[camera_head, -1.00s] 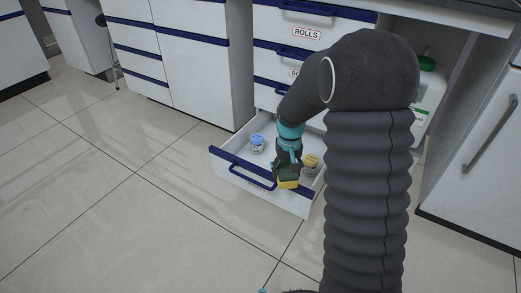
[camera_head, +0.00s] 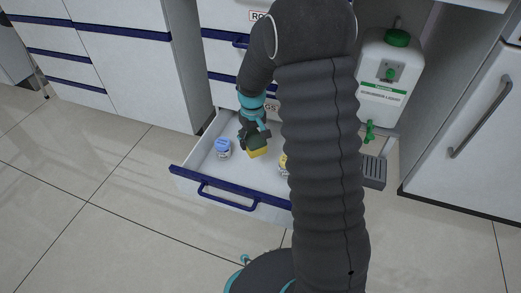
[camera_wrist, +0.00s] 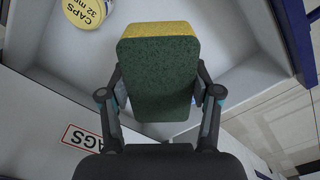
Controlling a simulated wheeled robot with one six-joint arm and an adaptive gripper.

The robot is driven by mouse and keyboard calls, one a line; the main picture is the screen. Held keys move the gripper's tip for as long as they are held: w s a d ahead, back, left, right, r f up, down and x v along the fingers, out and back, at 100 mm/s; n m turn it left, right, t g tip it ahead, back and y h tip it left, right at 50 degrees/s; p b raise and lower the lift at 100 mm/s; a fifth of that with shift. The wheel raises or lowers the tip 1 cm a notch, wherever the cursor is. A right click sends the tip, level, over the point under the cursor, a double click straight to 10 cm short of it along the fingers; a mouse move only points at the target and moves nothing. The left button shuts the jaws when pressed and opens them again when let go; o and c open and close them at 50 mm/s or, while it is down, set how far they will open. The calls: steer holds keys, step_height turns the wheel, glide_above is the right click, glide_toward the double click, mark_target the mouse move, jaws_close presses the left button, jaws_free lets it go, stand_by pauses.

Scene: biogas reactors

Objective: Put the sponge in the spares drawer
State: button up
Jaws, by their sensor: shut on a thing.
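The sponge (camera_head: 258,152), green with a yellow layer, is between the fingers of my gripper (camera_head: 255,138), which is shut on it. In the wrist view the sponge (camera_wrist: 158,75) fills the middle, with a finger on each side. An open white drawer (camera_head: 235,199) with a blue top edge and handle lies below. The sponge is over the drawer's interior, towards the back; I cannot tell whether it touches the drawer floor. No readable label shows on this drawer's front.
A blue-lidded jar (camera_head: 223,148) stands in the drawer, left of the sponge. A yellow-lidded jar (camera_head: 284,163), marked CAPS in the wrist view (camera_wrist: 87,10), is partly hidden by my arm. A white canister (camera_head: 385,80) with a green tap stands at the right.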

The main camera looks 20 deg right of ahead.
steer(key=f+n, duration=0.1)
steer(key=n, duration=0.1)
steer(key=w+f+n+p, duration=0.1)
steer(key=n, duration=0.1)
steer(key=w+f+n+p, duration=0.1)
steer(key=f+n, duration=0.1)
steer(key=shift+w+f, duration=0.1)
steer(key=f+n, duration=0.1)
steer(key=n, duration=0.1)
glide_toward(253, 170)
steer(key=shift+n, duration=0.3)
step_height(253, 170, down, 6)
steer(key=shift+w+b, duration=0.1)
steer(key=shift+b, duration=0.25)
steer(key=shift+f, duration=0.2)
steer(key=o, duration=1.1)
steer(key=shift+r, duration=0.15)
